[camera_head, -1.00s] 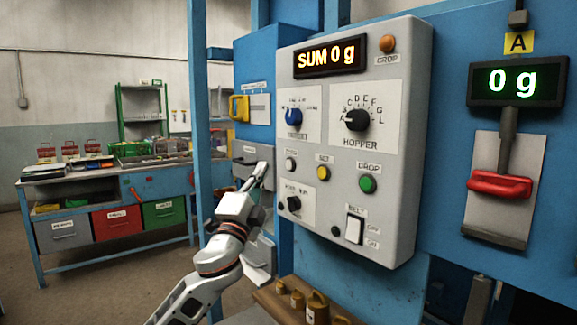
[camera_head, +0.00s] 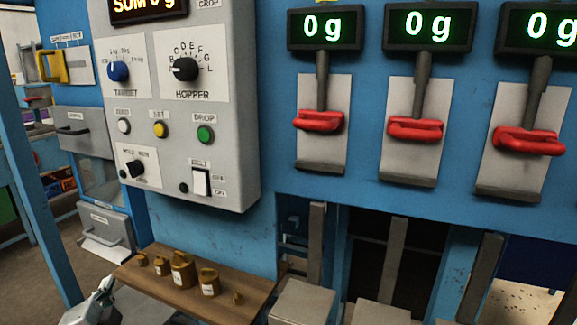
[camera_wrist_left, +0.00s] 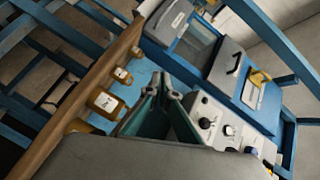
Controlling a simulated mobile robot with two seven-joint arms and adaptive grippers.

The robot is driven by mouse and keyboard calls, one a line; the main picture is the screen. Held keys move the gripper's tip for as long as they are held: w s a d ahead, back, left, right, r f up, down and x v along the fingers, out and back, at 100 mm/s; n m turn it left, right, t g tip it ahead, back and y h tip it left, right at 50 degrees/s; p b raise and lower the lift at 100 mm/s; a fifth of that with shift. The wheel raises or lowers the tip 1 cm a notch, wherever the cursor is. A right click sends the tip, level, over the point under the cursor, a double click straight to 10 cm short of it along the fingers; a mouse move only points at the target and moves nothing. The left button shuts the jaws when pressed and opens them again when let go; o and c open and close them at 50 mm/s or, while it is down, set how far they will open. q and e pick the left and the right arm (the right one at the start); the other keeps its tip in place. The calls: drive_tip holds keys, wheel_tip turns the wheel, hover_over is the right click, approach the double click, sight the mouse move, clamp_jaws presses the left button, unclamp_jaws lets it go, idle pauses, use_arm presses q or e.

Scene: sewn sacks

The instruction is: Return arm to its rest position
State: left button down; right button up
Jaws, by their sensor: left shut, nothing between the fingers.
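My left gripper (camera_head: 106,284) shows only in part at the bottom left of the head view, low beside the wooden shelf. In the left wrist view its fingers (camera_wrist_left: 162,92) are together with nothing between them. It is apart from the grey control box (camera_head: 185,100) and from the brass weights (camera_head: 181,270) on the shelf. The rest of the left arm is mostly cut off by the frame's lower edge. My right gripper is not in view.
The wooden shelf (camera_head: 215,292) juts out below the control box. Red handles (camera_head: 318,121) hang under green displays on the blue wall. A grey drawer (camera_head: 82,132) and a yellow handle (camera_head: 52,65) are at the left. A blue post (camera_head: 38,200) stands at far left.

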use_arm(q)
drive_tip(key=s+d+f+n+g+h, duration=0.15)
drive_tip(key=s+f+g, duration=0.25)
drive_tip(key=s+f, duration=0.75)
drive_tip(key=s+d+f+n+g, duration=0.1)
drive_tip(key=s+d+f+g, duration=0.3)
drive_tip(key=s+f, duration=0.75)
drive_tip(key=d+f+n+t+h, duration=0.2)
drive_tip(key=d+f+h, duration=0.5)
drive_tip(key=d, duration=0.8)
wheel_tip(320, 180, down, 3)
drive_tip(key=shift+r+n+t+p, duration=0.2)
drive_tip(key=shift+n+t+p, duration=0.15)
drive_tip(key=shift+t, duration=0.25)
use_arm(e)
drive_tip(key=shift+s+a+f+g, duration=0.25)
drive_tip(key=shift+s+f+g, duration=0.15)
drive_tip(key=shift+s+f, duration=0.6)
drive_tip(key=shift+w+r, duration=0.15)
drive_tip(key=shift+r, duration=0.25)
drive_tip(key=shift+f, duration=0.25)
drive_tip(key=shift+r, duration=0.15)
